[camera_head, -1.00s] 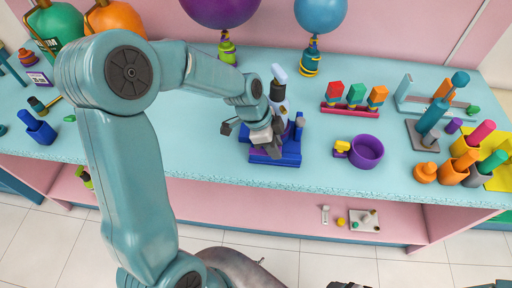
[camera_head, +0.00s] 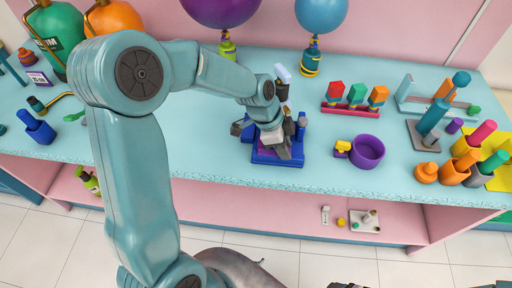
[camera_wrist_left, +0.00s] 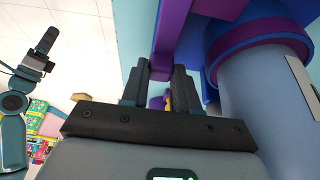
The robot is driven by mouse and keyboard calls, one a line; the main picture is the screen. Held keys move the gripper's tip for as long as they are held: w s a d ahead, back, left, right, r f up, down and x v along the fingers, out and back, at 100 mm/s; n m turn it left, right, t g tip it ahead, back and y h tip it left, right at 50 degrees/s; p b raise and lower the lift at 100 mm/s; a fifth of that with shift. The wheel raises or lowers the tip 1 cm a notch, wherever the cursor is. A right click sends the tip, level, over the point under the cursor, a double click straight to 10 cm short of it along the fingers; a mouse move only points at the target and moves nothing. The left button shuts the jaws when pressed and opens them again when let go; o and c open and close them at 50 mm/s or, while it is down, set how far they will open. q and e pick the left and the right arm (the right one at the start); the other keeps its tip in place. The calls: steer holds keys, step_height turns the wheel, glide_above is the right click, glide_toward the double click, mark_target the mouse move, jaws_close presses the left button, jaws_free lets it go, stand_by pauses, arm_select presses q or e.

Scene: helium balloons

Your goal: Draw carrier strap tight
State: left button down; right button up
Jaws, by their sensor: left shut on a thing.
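A blue carrier (camera_head: 264,156) stands on the counter near its front edge, with a pale upright cylinder in it. In the left wrist view the cylinder (camera_wrist_left: 250,105) is large at the right, with a blue and purple band around its top. A purple strap (camera_wrist_left: 171,28) runs down beside it to my left gripper. My left gripper (camera_wrist_left: 160,75) is shut on the purple strap, close beside the cylinder. In the head view my left gripper (camera_head: 278,148) covers part of the carrier. My right gripper (camera_wrist_left: 42,48) shows far off at the left; its jaws are unclear.
A purple ring-shaped bowl (camera_head: 367,151) and a small yellow block (camera_head: 343,146) are right of the carrier. A red rack (camera_head: 352,108) with coloured pieces stands behind them. Two balloons, purple (camera_head: 221,10) and blue (camera_head: 321,14), float at the back.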

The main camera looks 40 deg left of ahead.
arm_select(q)
steer(key=shift+w+d, duration=0.1)
steer(key=shift+d, duration=0.15)
steer(key=shift+d+f, duration=0.1)
steer(key=shift+w+d, duration=0.3)
steer(key=shift+d, duration=0.1)
steer(key=c, duration=0.8)
jaws_free()
steer(key=shift+c, duration=0.2)
